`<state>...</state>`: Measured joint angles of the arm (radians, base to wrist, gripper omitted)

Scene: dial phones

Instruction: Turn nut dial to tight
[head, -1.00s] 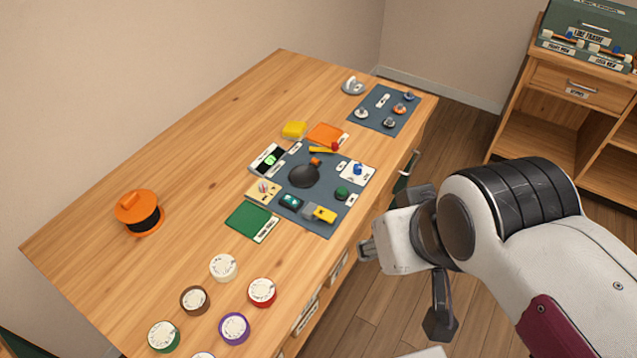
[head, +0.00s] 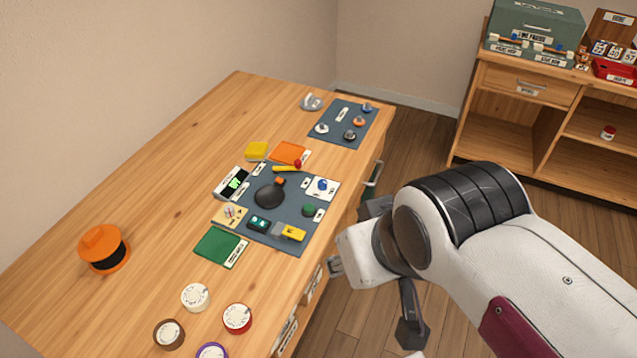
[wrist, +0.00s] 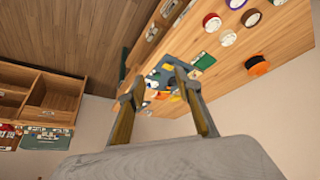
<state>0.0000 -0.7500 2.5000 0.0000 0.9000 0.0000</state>
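Several small knobs, among them an orange one (head: 359,121), a dark one (head: 349,135) and a white one (head: 321,128), sit on the far blue mat (head: 338,136). Round white-faced dials, such as the red-rimmed dial (head: 237,318) and the cream dial (head: 195,297), stand at the near end of the table. Their labels are too small to read, so I cannot tell which is the nut dial. My gripper (head: 335,266) is off the table's right edge, apart from all of them. In the wrist view my gripper (wrist: 160,76) is open and empty.
The wooden table (head: 150,190) has clear room at its left and back. A near blue mat (head: 290,243) holds a black round piece (head: 270,194) and small tools. An orange spool (head: 104,250) stands at left. A shelf unit (head: 515,135) is at back right.

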